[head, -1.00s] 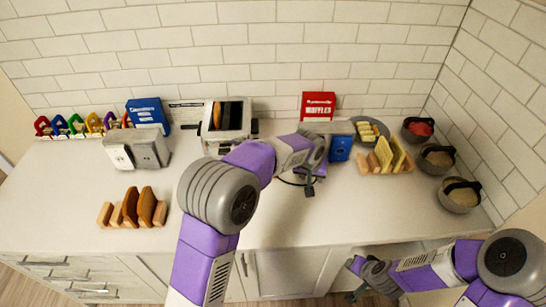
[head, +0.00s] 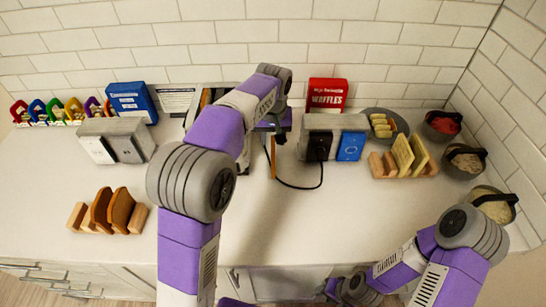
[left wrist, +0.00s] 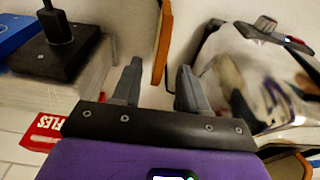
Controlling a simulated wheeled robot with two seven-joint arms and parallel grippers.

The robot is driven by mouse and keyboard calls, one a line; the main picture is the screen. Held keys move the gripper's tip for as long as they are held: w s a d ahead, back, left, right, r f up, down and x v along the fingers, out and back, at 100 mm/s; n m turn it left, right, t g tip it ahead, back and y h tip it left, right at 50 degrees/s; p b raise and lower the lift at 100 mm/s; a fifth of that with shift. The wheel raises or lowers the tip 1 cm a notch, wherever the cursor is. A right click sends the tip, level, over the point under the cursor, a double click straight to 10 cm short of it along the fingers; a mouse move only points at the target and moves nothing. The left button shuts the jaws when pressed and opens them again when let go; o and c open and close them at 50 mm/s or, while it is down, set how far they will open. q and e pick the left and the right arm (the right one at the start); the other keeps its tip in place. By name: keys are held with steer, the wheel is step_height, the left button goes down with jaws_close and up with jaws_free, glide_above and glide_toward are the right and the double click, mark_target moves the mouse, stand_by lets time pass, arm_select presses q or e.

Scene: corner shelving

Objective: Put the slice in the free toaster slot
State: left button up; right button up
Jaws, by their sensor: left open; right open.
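A brown slice (head: 273,160) shows as a thin upright strip to the right of the toaster; its lower support is unclear. In the left wrist view the slice (left wrist: 163,45) is edge-on between the spread fingers. My left gripper (head: 278,136) is open around it; the wrist view also shows the gripper (left wrist: 160,72). The shiny toaster (left wrist: 265,85) is close on the right there. In the head view my arm hides most of the toaster (head: 193,106), including its slots. My right gripper (head: 345,290) is open at the bottom edge, low before the counter.
A grey socket block (head: 333,124) with a black plug and cord stands right of the slice, with a red waffles box (head: 327,94) behind. A wooden rack (head: 382,166) holds pale slices. Another rack (head: 77,215) with brown slices stands front left. The middle counter is clear.

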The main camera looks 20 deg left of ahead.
mark_target(273, 143)
arm_select(q)
steer(key=f, duration=0.2)
steer(key=f+b, duration=0.1)
steer(key=shift+w+f, duration=0.25)
steer(key=shift+f, duration=0.1)
steer(key=shift+r, duration=0.1)
jaws_close()
